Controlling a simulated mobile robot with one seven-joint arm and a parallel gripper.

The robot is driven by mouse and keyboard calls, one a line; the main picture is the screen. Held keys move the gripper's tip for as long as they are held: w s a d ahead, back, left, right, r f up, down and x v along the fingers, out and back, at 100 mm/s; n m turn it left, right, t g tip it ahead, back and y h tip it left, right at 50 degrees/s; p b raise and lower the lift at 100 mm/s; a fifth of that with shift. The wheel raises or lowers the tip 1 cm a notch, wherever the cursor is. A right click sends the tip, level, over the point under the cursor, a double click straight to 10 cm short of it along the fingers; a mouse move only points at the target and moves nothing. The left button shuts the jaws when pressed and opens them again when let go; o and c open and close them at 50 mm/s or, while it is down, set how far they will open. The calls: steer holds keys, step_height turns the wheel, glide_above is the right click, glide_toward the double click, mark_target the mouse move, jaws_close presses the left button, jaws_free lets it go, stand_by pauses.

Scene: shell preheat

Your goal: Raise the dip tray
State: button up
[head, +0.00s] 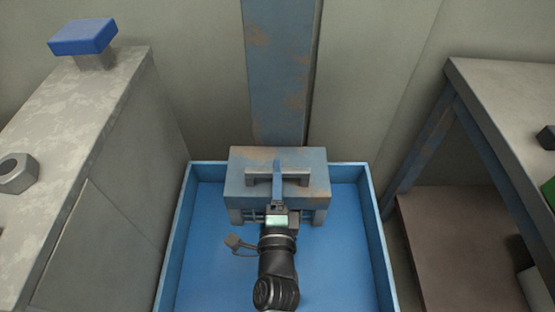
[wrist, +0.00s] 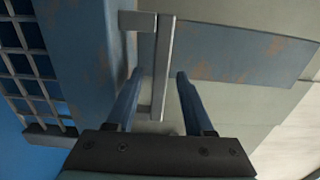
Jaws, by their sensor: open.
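A worn blue-grey block (head: 245,185) with a grey bar handle (head: 300,177) sits in front of the upright column; I take it to be part of the dip tray. In the wrist view a grey grid (wrist: 28,65) joins the block's side, over a blue surface. My gripper (head: 278,168) is at the handle and hides its middle. In the wrist view my gripper (wrist: 160,74) is open, with one finger on each side of the handle bar (wrist: 163,60). A gap shows between bar and fingers. My arm hides much of the grid in the head view.
A blue open tub (head: 377,245) lies below the block. A worn blue column (head: 280,75) rises behind it. A grey counter (head: 85,110) with a blue-topped knob (head: 83,37) and a hex nut (head: 18,174) is at left. A table (head: 500,95) stands at right.

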steer(key=shift+w, duration=2.45)
jaws_close()
